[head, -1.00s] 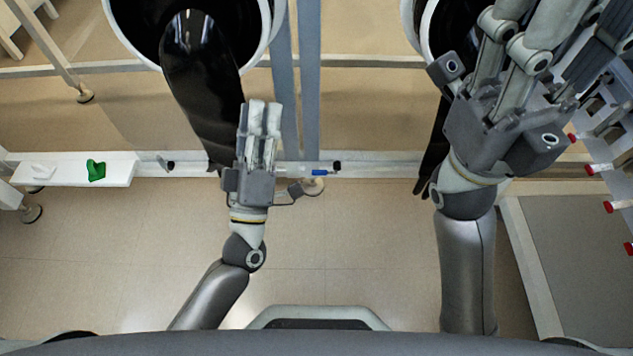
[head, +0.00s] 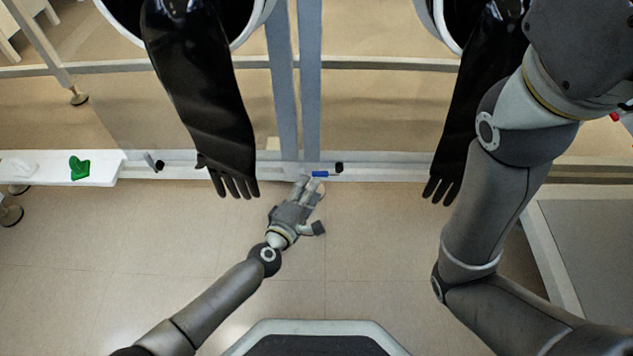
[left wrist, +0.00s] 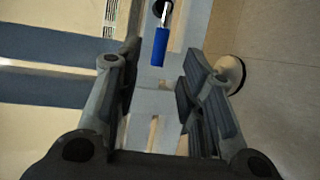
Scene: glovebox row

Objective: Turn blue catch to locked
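The blue catch (head: 320,174) is a small blue handle on a short metal rod, on the pale rail below the grey posts. A black knob (head: 339,168) sits at the rod's right end. The handle lies level along the rail in the head view. My left gripper (head: 308,181) is just left of and below the catch. In the left wrist view the blue catch (left wrist: 160,46) shows ahead, beyond the open fingers (left wrist: 158,100), with nothing between them. My right arm (head: 490,200) is at the right; its gripper is out of view.
Two black gloves (head: 205,95) (head: 470,120) hang from round ports on both sides of the catch. A second black knob (head: 160,166) is farther left on the rail. A white shelf (head: 105,168) with a green piece (head: 79,168) stands at the left. The floor is clear.

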